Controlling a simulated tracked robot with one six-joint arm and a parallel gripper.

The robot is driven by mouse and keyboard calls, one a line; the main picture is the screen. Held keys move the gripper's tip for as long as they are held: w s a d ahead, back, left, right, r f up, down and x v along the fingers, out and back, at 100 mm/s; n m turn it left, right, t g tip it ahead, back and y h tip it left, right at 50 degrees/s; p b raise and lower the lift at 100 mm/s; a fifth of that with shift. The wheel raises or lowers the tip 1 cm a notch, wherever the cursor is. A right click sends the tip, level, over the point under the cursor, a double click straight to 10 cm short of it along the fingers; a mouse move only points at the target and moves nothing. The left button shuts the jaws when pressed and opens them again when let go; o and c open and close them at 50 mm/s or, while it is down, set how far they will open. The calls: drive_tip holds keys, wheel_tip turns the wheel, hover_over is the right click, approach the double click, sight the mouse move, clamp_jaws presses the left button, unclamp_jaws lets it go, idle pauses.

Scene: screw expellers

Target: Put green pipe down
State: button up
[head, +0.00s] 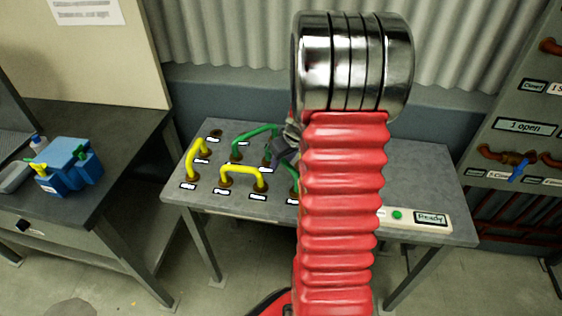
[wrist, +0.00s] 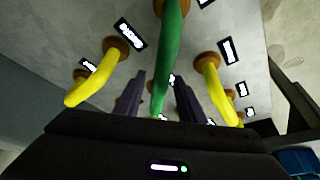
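The green pipe (head: 254,131) is a bent handle shape on the grey table, with brown round sockets at its feet. In the wrist view the green pipe (wrist: 168,60) runs between my two fingers, and its upper end meets a brown socket. My gripper (wrist: 159,78) is open around it, with a small gap visible at the left finger. In the head view my gripper (head: 283,150) is at the pipe's right end, partly hidden by my red arm. Another green piece (head: 293,177) shows partly behind my arm.
Two yellow pipes, one upright at left (head: 195,158) and one in front (head: 243,170), stand close by on the table (head: 425,170) among white labels. A control box (head: 418,218) reads "Ready". A blue box (head: 68,168) sits on the left bench.

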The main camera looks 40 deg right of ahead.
drive_tip(key=shift+r, duration=0.1)
drive_tip(key=v, duration=1.2)
idle(0.8)
drive_tip(key=s+a+r, duration=0.1)
drive_tip(key=a+r, duration=0.2)
drive_tip(key=a, duration=0.6)
drive_tip(key=a+r, duration=0.4)
drive_tip(key=a, duration=0.4)
drive_tip(key=s+a+r+n+t, duration=0.1)
drive_tip(key=s+a+r, duration=0.1)
drive_tip(key=s+a, duration=0.8)
drive_tip(key=a, duration=0.4)
drive_tip(key=shift+s+a+r+y, duration=0.2)
drive_tip(key=shift+s+a+y, duration=0.1)
drive_tip(key=shift+s, duration=0.1)
